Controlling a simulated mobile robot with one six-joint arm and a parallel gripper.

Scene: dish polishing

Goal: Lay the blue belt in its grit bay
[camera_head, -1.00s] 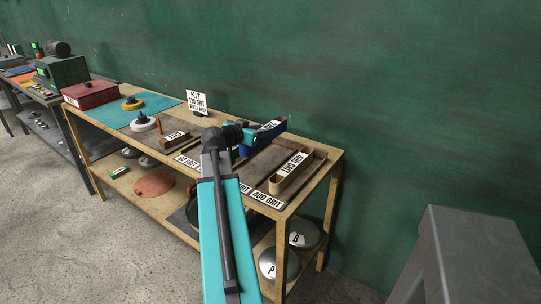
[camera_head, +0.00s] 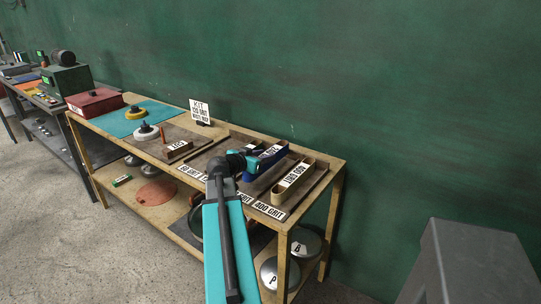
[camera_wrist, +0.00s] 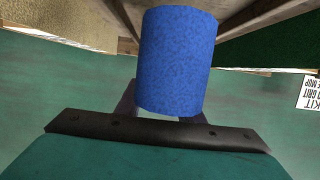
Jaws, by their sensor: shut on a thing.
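The blue belt (camera_head: 268,158) is an upright loop with a white label, at the grit tray (camera_head: 315,189) on the wooden bench. It stands left of the tan belt (camera_head: 294,180), over or in the bay beside it; I cannot tell whether it touches the tray floor. My gripper (camera_head: 250,162) is shut on the blue belt's near end. In the wrist view the blue belt (camera_wrist: 178,60) fills the space ahead of the jaws (camera_wrist: 165,108). My arm hides part of the front bay labels; the 400 GRIT label (camera_head: 269,210) is clear.
A kit card (camera_head: 200,110) stands at the bench's back. A grey block (camera_head: 470,265) stands at right.

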